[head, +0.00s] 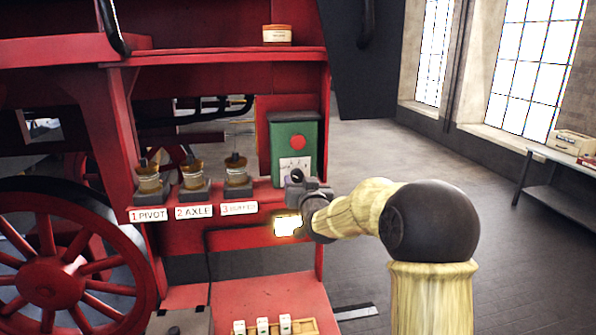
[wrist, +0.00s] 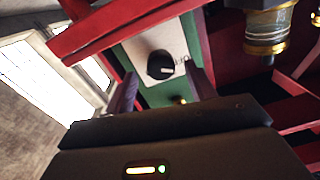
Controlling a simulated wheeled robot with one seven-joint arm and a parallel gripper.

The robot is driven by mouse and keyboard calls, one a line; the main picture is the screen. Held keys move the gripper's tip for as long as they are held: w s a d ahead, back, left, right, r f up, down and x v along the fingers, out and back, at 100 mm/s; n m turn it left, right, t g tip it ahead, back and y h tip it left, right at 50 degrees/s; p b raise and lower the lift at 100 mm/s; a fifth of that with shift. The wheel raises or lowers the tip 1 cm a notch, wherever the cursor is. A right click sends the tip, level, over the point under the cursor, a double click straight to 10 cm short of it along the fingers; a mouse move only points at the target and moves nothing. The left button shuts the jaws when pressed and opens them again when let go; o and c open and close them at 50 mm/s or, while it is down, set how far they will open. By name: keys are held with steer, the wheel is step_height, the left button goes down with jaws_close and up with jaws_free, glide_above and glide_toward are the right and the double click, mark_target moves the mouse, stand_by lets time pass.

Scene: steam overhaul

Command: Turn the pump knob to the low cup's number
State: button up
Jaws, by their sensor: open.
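The green pump box (head: 294,135) stands on the red ledge with a red button on its front. In the wrist view its black knob (wrist: 160,64) sits on a white plate (wrist: 150,48) whose markings are too small to read. My gripper (head: 297,186) is open in front of the plate. In the wrist view its fingers (wrist: 164,90) are to either side of the knob's line, with the knob beyond them, apparently untouched. Three glass oil cups stand left of the pump: pivot (head: 148,179), axle (head: 192,175) and a third (head: 236,172). Their oil levels are hard to compare.
Number labels 1, 2 and 3 sit below the cups. One glass cup (wrist: 267,30) with amber at its bottom shows close by at upper right in the wrist view. A tin (head: 277,35) stands on the upper shelf. A bright patch (head: 287,224) glows below my gripper.

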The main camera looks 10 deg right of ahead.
mark_target(298, 178)
steer(key=shift+w+a+p, duration=0.2)
steer(key=shift+w+p, duration=0.7)
steer(key=shift+w, duration=1)
steer(key=shift+s, duration=0.1)
steer(key=c, duration=1)
